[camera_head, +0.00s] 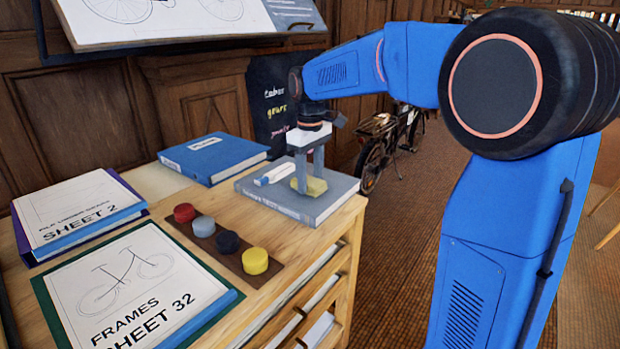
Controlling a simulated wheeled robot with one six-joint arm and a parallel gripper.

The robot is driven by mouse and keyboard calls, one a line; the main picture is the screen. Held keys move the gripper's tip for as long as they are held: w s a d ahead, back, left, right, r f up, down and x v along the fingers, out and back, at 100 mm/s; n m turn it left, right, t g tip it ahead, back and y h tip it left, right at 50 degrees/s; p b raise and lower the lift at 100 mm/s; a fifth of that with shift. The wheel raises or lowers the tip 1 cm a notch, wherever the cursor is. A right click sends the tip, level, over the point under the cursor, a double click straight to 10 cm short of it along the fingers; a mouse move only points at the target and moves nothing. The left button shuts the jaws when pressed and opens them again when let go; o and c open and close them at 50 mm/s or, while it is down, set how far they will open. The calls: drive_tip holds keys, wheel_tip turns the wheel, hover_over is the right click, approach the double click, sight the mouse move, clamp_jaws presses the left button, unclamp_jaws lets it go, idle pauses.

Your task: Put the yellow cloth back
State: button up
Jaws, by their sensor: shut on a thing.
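The yellow cloth (318,188) is a small, flat yellow piece at the tips of my gripper (308,182). My gripper points down and is shut on the cloth, over the right part of a grey book (330,205) on the wooden cabinet. The cloth is at or just above the book's cover; I cannot tell whether it touches. The fingers hide part of it. A small blue and white block (274,174) lies on the same book, just left of my gripper.
A brown strip (233,262) holds several round pucks, one yellow (255,261). A blue binder (212,157) lies behind it; Sheet 2 (78,212) and Sheet 32 (135,285) folders lie left. A black lettered board (272,100) stands behind. A bicycle (385,145) stands beyond the cabinet.

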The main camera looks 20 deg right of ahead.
sight(310, 181)
drive_tip(key=shift+f, duration=0.15)
drive_tip(key=o, duration=1)
wheel_tip(310, 181, up, 12)
drive_tip(key=s+d+f+m+t, duration=0.1)
drive_tip(key=s+d+f+m, duration=0.15)
drive_tip(key=s, duration=0.65)
drive_tip(key=s+d+f+m+t, duration=0.1)
drive_tip(key=s+d+f, duration=0.15)
drive_tip(key=s, duration=0.75)
drive_tip(key=s+f+m+t, duration=0.1)
drive_tip(key=s+f, duration=0.3)
drive_tip(key=s+d+f+m+t, duration=0.1)
drive_tip(key=s+f, duration=0.4)
drive_tip(key=s+d+f+m, duration=0.1)
drive_tip(key=s+f, duration=0.4)
drive_tip(key=shift+s+m+t, duration=0.2)
drive_tip(key=shift+m+t, duration=0.15)
drive_tip(key=shift+t, duration=0.05)
